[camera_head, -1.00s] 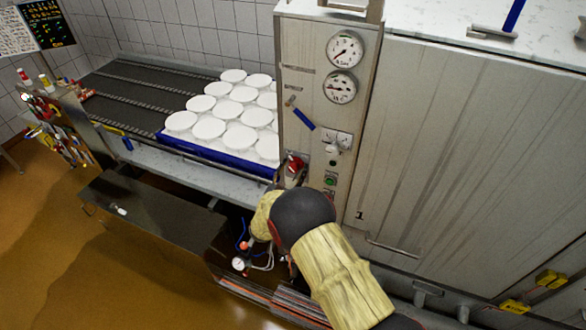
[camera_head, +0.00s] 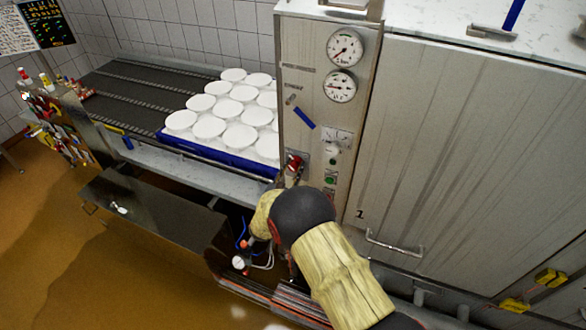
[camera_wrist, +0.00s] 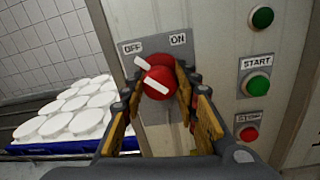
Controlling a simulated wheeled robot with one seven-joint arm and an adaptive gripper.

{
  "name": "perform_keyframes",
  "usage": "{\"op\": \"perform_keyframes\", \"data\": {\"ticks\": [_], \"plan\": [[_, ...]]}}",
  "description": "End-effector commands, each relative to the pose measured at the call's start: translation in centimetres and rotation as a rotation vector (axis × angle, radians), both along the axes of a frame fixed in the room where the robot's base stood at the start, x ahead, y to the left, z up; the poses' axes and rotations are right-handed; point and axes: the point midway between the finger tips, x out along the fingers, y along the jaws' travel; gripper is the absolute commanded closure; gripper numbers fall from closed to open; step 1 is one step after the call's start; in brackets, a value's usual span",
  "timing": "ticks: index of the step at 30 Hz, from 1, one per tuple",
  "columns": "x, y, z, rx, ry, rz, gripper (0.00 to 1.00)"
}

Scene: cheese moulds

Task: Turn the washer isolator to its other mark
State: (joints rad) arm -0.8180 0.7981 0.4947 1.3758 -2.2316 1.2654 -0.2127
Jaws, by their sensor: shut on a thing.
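The red washer isolator knob (camera_wrist: 160,80) sits on a grey plate in the wrist view, with an OFF label (camera_wrist: 132,47) at upper left and an ON label (camera_wrist: 178,39) at upper right. White bars on the red slant up and left, towards the OFF side. My gripper (camera_wrist: 160,98) is shut on the knob, one finger on each side. In the head view the isolator (camera_head: 293,162) shows low on the steel panel, and my arm hides most of the gripper.
START button (camera_wrist: 257,85) and a red button (camera_wrist: 249,133) lie right of the isolator. Gauges (camera_head: 341,86) and a blue lever (camera_head: 303,117) are above. White moulds in a blue tray (camera_head: 215,155) stand close on the left. A dark bench (camera_head: 150,213) is lower left.

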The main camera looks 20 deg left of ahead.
Motion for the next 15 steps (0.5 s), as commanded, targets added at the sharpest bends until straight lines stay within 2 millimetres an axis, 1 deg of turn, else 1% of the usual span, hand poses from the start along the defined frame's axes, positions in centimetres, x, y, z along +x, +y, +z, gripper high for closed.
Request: {"op": "perform_keyframes", "data": {"ticks": [8, 15], "plan": [[0.11, 0.08, 0.04, 0.034, -0.006, 0.000, 0.95], [0.14, 0.09, -0.20, 0.145, -0.017, 0.000, 0.95]]}}
